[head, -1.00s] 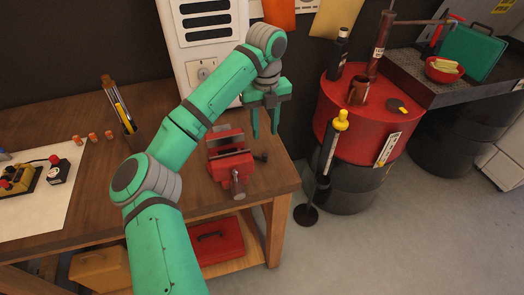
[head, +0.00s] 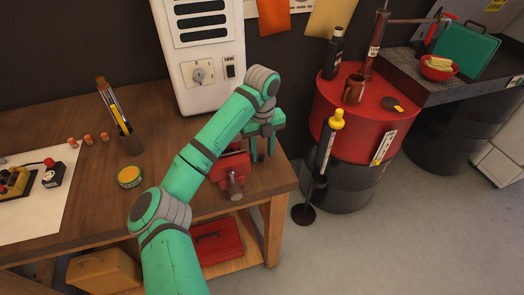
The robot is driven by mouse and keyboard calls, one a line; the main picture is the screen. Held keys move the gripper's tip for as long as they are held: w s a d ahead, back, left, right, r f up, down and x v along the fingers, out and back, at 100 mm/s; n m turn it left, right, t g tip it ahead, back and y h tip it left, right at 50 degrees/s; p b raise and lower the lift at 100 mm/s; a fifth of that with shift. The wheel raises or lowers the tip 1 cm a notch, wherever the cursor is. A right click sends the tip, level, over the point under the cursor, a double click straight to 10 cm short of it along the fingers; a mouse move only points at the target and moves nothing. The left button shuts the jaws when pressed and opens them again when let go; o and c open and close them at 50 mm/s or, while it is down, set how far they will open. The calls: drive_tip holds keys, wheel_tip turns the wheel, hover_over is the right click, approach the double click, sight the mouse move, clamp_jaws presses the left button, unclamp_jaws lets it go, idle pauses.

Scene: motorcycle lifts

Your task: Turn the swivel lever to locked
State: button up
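The red bench vise (head: 232,170) sits at the right end of the wooden workbench, partly hidden behind my arm. The swivel lever appears as a small dark piece (head: 261,157) at the right side of the vise's base; its setting cannot be read. My gripper (head: 262,150) points down just right of the vise, low over the lever. Its two fingers stand apart, one on each side of the lever's place as seen here. Whether they touch it cannot be told.
A white machine (head: 205,50) with a dial stands behind the vise. A yellow-green tin (head: 130,177), a pen holder (head: 130,143) and several small orange pieces lie left on the bench. A red drum (head: 360,100) and a yellow-topped stand (head: 325,165) are at right.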

clamp_jaws()
drive_tip(key=shift+s+a+m, duration=0.1)
drive_tip(key=shift+s+m, duration=0.05)
drive_tip(key=shift+m, duration=0.35)
drive_tip(key=m, duration=0.2)
drive_tip(key=s+a+m, duration=0.1)
drive_tip(key=shift+r+m, duration=0.1)
drive_tip(key=shift+m, duration=0.3)
drive_tip(key=m, duration=0.1)
drive_tip(key=a+m, duration=0.1)
drive_tip(key=m, duration=0.1)
drive_tip(key=s+m, duration=0.1)
drive_tip(key=shift+a+m, duration=0.25)
drive_tip(key=shift+m, duration=0.15)
idle(0.4)
unclamp_jaws()
